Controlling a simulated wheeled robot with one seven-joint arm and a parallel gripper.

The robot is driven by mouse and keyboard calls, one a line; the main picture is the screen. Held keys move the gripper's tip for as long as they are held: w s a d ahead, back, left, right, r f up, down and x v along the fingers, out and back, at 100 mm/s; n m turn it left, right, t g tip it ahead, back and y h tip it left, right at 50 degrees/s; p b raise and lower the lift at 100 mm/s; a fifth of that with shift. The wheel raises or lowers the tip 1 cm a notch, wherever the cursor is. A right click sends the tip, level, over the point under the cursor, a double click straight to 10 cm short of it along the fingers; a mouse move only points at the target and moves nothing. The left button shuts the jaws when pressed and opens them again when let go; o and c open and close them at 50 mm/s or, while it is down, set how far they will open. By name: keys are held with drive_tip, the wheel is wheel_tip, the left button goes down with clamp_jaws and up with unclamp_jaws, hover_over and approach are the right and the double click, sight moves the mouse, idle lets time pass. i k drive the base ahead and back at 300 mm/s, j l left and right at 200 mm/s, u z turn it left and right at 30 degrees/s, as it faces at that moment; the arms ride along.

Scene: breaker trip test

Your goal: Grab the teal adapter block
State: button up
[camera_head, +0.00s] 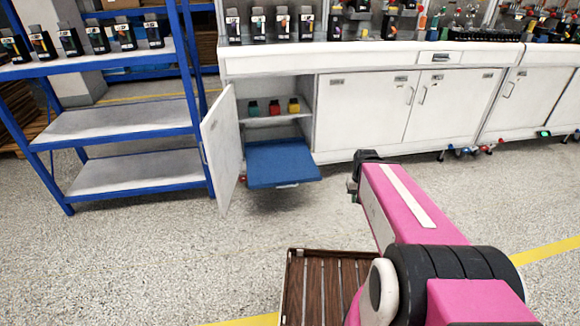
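The teal adapter block (253,109) is small and sits at the left of a row of three on the shelf inside the open cabinet. A red block (274,108) is beside it and a yellow block (294,106) is at the right end. My gripper (357,176) is only partly seen as a dark shape at the far end of my pink arm, to the right of and nearer than the open cabinet, well apart from the blocks. Its fingers cannot be made out, and I see nothing held.
The open white cabinet door (221,150) stands out at left. A blue pull-out tray (283,165) extends below the blocks' shelf. A blue rack (130,120) stands left. A slatted brown wooden surface (325,285) is near me. Speckled floor lies clear before the cabinet.

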sight(253, 111)
drive_tip(key=i+j, duration=0.2)
drive_tip(key=j, duration=0.2)
drive_tip(key=i+j, duration=0.2)
drive_tip(key=j, duration=0.2)
drive_tip(key=i+j, duration=0.25)
drive_tip(key=j, duration=0.15)
